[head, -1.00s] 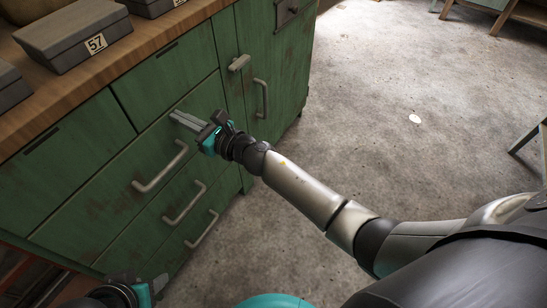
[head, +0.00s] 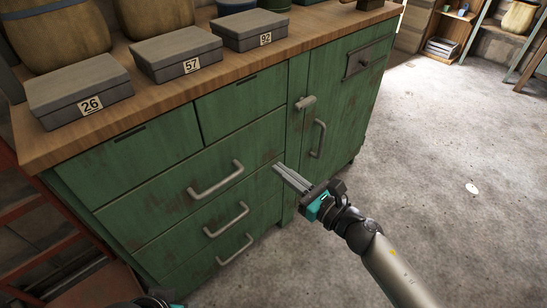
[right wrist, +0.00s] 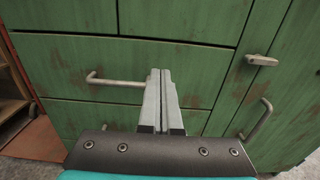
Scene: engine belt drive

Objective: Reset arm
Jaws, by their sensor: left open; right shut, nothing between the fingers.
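My right gripper (head: 279,168) is shut and empty in the head view, in front of the green cabinet (head: 262,133), right of the upper long drawer handle (head: 215,181). In the right wrist view its closed fingers (right wrist: 159,75) point at the drawer fronts, with a drawer handle (right wrist: 105,81) to their left; I cannot tell whether they touch the cabinet. Only a dark and teal part of my left gripper (head: 152,301) shows at the bottom left edge of the head view. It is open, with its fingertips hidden.
Grey boxes labelled 26 (head: 80,92), 57 (head: 175,54) and 92 (head: 248,31) stand on the wooden worktop (head: 165,94). The drawers look closed. A red metal frame (head: 60,240) stands left of the cabinet. The concrete floor (head: 440,170) is open to the right.

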